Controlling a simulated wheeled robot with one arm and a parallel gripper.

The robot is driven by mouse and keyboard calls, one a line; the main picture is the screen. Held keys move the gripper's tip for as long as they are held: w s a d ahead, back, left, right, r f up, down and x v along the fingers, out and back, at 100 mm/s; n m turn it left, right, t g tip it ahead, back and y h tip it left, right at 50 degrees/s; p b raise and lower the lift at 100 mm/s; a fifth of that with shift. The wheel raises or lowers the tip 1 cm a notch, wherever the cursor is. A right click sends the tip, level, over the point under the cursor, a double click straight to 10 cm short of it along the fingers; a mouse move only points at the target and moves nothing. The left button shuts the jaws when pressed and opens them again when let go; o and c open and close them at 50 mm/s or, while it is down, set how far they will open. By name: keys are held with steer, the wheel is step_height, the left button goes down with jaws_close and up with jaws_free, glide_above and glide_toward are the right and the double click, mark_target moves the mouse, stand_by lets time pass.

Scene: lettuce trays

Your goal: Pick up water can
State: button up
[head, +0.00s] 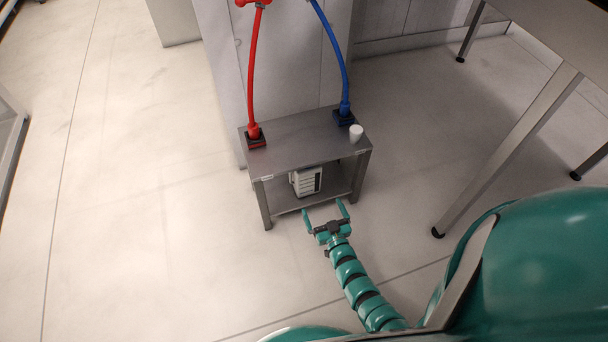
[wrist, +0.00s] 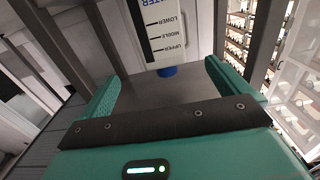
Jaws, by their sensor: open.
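The water can (head: 306,181) is a white container with dark level marks on the lower shelf of a small metal stand (head: 305,140). The can's lower part is hard to make out in the head view.
The stand's legs (head: 262,204) flank the lower shelf opening. A table leg (head: 505,150) stands to the right. The floor at left is clear.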

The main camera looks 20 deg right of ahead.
mark_target(310, 180)
steer(key=w+b, duration=0.1)
steer(key=w, duration=0.3)
steer(key=w+b, duration=0.2)
steer(key=w, duration=0.1)
steer(key=w+b, duration=0.1)
steer(key=w, duration=0.3)
steer(key=shift+w+a+b, duration=0.25)
steer(key=shift+w+b, duration=0.05)
steer(key=shift+b, duration=0.05)
steer(key=w+b, duration=0.3)
steer(key=w, duration=0.2)
steer(key=shift+w+a+r, duration=0.1)
steer(key=c, duration=0.9)
steer(key=shift+o, duration=0.2)
steer(key=shift+r, duration=0.1)
